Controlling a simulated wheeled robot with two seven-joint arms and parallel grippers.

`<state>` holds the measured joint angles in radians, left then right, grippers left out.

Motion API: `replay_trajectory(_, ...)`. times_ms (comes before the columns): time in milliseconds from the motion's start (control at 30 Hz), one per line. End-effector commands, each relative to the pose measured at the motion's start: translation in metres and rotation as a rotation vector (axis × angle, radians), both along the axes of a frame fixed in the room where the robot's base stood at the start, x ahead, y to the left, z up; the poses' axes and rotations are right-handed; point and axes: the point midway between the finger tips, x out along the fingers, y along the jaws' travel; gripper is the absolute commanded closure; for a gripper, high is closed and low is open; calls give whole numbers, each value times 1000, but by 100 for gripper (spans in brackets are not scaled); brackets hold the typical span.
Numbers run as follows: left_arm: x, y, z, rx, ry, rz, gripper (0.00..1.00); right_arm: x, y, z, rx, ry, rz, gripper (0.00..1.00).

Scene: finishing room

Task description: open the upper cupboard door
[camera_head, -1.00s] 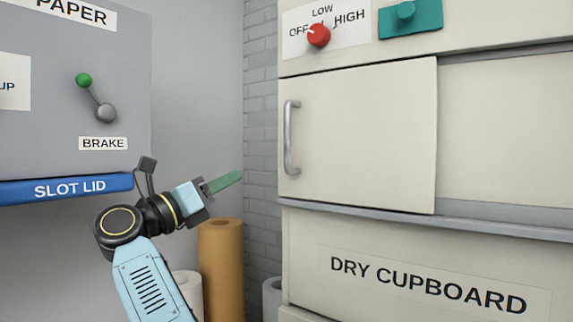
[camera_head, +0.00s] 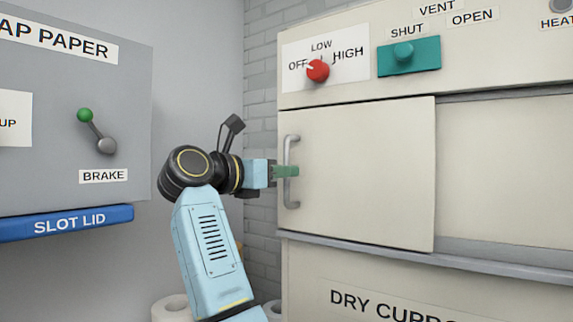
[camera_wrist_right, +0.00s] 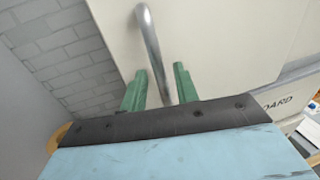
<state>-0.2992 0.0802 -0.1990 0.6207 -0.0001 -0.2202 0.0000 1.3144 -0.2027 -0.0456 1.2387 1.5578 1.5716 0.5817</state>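The upper cupboard door (camera_head: 365,180) is a cream panel, covering the left of the cupboard front above the DRY CUPBOARD label. Its upright grey bar handle (camera_head: 291,150) is near the left edge and also shows in the right wrist view (camera_wrist_right: 148,38). My right gripper (camera_head: 291,171) is at the handle's mid-height. In the wrist view its two green fingers (camera_wrist_right: 160,84) stand apart, one on each side of the bar, with gaps visible. Whether the fingertips touch the door cannot be told. My left gripper is not in view.
Above the door are a red knob (camera_head: 318,70) and a green vent slider (camera_head: 408,57). A flat cream panel (camera_head: 505,170) lies right of the door, set further back. At left is a grey cabinet with a brake lever (camera_head: 97,131) and blue slot lid (camera_head: 66,223).

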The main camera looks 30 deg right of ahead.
Motion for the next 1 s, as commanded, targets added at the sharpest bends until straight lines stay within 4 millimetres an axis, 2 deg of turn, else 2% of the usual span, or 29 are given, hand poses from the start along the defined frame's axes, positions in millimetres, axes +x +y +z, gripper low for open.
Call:
replay_trajectory(200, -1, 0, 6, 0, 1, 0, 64, 3, -18, 0, -1, 0, -1, 70)
replay_trajectory(500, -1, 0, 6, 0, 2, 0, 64, 4, -19, -1, -1, 0, 0, 70)
replay_trajectory(733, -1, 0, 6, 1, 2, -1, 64, 4, -19, 0, 0, 1, 0, 100)
replay_trajectory(1000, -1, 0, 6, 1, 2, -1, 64, 4, -19, 0, 0, 0, 0, 100)
